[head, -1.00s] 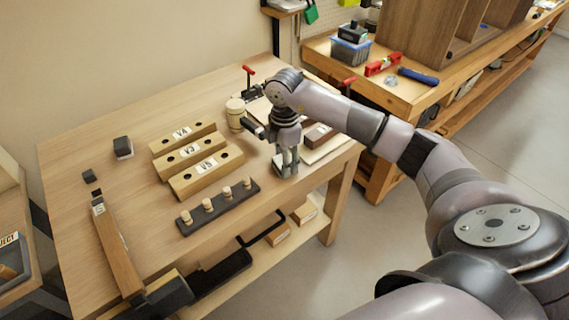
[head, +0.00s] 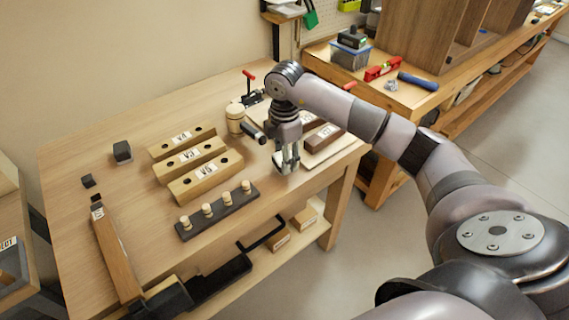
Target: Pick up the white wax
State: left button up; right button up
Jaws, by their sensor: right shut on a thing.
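My right gripper (head: 286,167) points down at the right end of the bench (head: 100,165), in front of a pale board (head: 340,150). Its fingers are closed on a small pale thing between the tips, which looks like the white wax. The fingers hide most of it, so its shape is unclear. I cannot tell whether it is clear of the bench top. My left gripper is out of view.
Labelled wooden blocks (head: 205,183) and a dark strip with pegs (head: 218,212) lie to the left. The bench's front edge is close.

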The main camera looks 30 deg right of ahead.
notch_tip(320, 180, up, 8)
jog(key=shift+w+f+b, duration=0.1)
jog(key=shift+f+b, duration=0.15)
jog(key=shift+b, duration=0.1)
notch_tip(320, 180, up, 10)
jog(key=p, duration=0.1)
jog(key=shift+p, duration=0.35)
jog(key=shift+f, duration=0.15)
jog(key=o, duration=0.6)
jog(key=c, duration=0.4)
